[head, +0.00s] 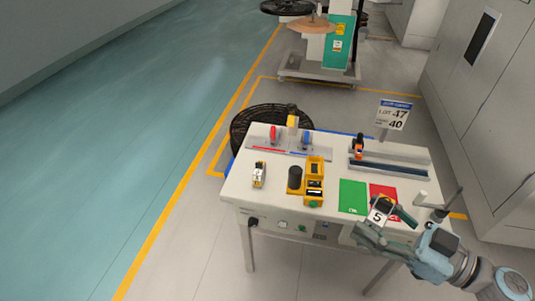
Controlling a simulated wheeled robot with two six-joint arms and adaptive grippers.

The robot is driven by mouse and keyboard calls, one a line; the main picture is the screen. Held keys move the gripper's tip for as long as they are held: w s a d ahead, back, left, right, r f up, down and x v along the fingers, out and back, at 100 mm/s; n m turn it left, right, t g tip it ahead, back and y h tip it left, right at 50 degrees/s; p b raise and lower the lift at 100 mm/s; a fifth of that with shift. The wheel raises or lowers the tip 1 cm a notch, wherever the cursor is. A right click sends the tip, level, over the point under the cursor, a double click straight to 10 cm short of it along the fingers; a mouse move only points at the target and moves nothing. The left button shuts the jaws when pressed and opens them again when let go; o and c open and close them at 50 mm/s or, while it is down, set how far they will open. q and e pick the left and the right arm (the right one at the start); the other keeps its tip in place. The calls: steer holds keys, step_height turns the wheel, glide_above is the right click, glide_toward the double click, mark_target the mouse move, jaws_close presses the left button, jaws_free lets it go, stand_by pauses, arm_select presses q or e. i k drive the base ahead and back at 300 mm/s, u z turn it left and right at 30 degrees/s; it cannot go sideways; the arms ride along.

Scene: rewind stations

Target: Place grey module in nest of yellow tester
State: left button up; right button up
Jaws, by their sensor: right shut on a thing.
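My right gripper (385,224) comes in from the lower right and is shut on a dark grey module (382,206) that has a white tag marked 5. It holds the module over the right front of the table, by the red mat. The yellow tester (314,184) stands on the table left of the gripper, with dark parts on its top. Its nest is too small to make out clearly. The gripper and module are apart from the tester. My left gripper is not in view.
The white table (275,207) also bears a black cylinder (294,178), a small yellow and white device (259,174), a green mat (353,196), a red mat (377,189) and racks at the back. A sign (393,115) stands behind. A thin post rises near my right arm.

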mark_target(314, 169)
steer(key=u, duration=0.45)
steer(key=i, duration=1.15)
steer(key=z, duration=0.15)
